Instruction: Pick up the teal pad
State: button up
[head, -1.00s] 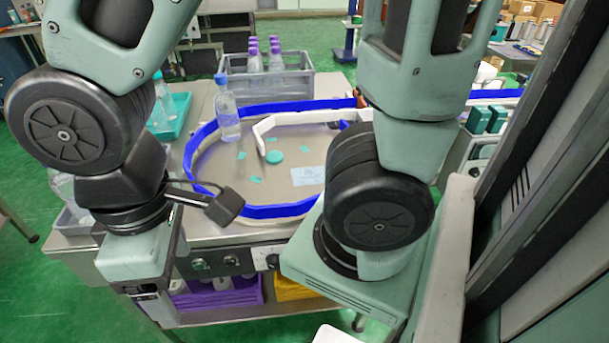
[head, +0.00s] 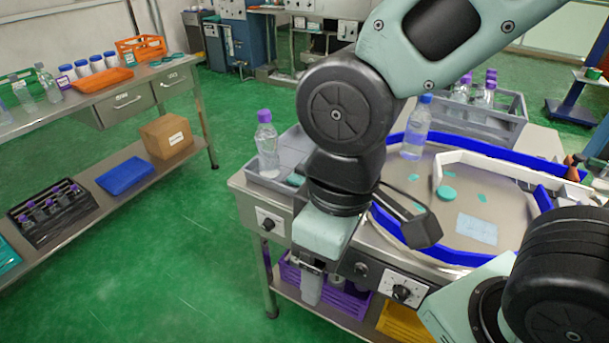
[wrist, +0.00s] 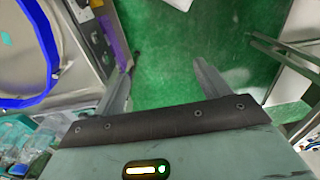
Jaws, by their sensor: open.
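A round teal pad (head: 446,192) lies flat on the metal table top, inside the blue-railed track and close to the white guide strip. Small flat teal scraps (head: 414,178) lie around it. My gripper (head: 311,288) hangs at the table's front edge, to the left of and nearer than the pad. In the wrist view my gripper (wrist: 163,82) is open and empty, with green floor between its fingers. The pad cannot be made out in the wrist view.
The blue rail (head: 449,254) rings the work area. A blue-capped bottle (head: 415,132) stands at its far left, and a grey crate of bottles (head: 480,122) stands behind. A purple-capped bottle (head: 267,150) stands in a grey bin. A shelf bench (head: 140,97) stands at left; green floor between is clear.

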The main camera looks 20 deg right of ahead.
aim_at(297, 177)
jog(key=i+j, duration=0.35)
jog(key=i+j+z, duration=0.3)
jog(key=j+z, duration=0.3)
jog(key=i+j+z, duration=0.3)
jog(key=k+z, duration=0.1)
jog(key=z, duration=0.9)
